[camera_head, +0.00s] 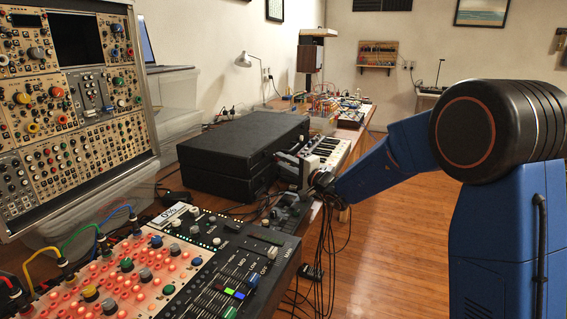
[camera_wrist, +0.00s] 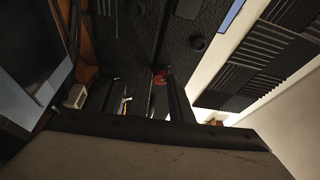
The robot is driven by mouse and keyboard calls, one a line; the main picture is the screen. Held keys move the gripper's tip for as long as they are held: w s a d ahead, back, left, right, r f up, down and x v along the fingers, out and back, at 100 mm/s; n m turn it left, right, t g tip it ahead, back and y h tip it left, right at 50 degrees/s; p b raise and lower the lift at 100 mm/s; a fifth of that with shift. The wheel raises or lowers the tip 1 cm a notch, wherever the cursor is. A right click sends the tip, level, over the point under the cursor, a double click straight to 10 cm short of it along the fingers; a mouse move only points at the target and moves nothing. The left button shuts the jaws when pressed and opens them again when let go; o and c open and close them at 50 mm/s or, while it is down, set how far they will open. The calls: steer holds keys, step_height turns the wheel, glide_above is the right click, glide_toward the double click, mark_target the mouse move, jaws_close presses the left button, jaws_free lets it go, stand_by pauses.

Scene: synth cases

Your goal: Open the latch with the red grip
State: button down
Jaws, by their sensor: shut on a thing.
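The black case (camera_head: 243,142) lies on the bench in the head view, its lid down as far as I can see. Its dark pebbled surface (camera_wrist: 198,45) fills the upper middle of the wrist view. A small red grip (camera_wrist: 159,78) shows there at the fingertips of my gripper (camera_wrist: 150,84), partly hidden by the fingers. My gripper is shut on it. In the head view my gripper (camera_head: 285,158) is at the right front side of the case. The latch and grip are hidden or too small to make out there.
A mixer (camera_head: 230,270) and a patch-cable panel stand in front of the case. A modular synth rack (camera_head: 70,110) stands at left. A small keyboard (camera_head: 328,152) lies just beyond my gripper. Cables hang off the bench edge. The wooden floor (camera_head: 390,240) at right is clear.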

steer(key=shift+s+f, duration=0.1)
steer(key=c, duration=1.6)
jaws_free()
steer(key=v, duration=1.7)
steer(key=shift+s+d, duration=0.15)
